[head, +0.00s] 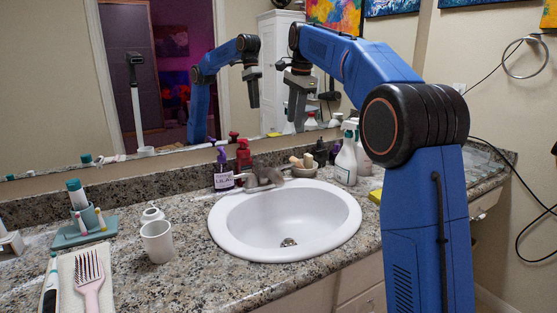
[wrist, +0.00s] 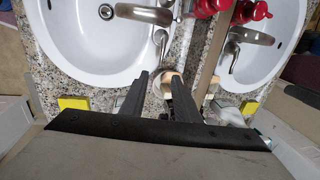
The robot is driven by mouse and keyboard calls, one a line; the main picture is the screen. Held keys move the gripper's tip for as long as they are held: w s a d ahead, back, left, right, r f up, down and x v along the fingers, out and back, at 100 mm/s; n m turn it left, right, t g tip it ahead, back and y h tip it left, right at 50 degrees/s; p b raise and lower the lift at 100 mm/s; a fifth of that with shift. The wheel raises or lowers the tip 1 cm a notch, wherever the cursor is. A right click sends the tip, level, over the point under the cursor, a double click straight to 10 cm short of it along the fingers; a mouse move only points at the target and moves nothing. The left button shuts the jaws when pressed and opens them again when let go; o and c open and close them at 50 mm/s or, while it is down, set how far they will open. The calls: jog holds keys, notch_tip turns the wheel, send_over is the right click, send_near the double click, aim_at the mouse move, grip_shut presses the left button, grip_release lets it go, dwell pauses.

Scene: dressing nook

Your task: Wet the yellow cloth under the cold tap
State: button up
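The yellow cloth (head: 376,196) lies on the counter right of the sink, mostly hidden behind my arm. In the wrist view a folded-looking yellow block (wrist: 75,103), which seems to be the cloth, lies left of my fingers. The metal tap (head: 264,176) stands at the back rim of the white sink (head: 228,222); its spout also shows in the wrist view (wrist: 146,14). No water is visible. My gripper (head: 299,118) hangs above the back of the counter, right of the tap. Its two fingers (wrist: 160,78) are apart with nothing held between them.
A white cup (head: 157,241) and pink hairbrush (head: 90,283) are at left. The sink basin is empty.

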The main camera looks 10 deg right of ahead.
send_near(288, 166)
jog(key=f, duration=0.2)
jog(key=w+f, duration=0.1)
jog(key=f, duration=0.3)
jog(key=shift+w+a+f, duration=0.25)
jog(key=shift+w+f, duration=0.1)
jog(key=shift+f, duration=0.05)
jog(key=shift+c, duration=0.6)
grip_shut()
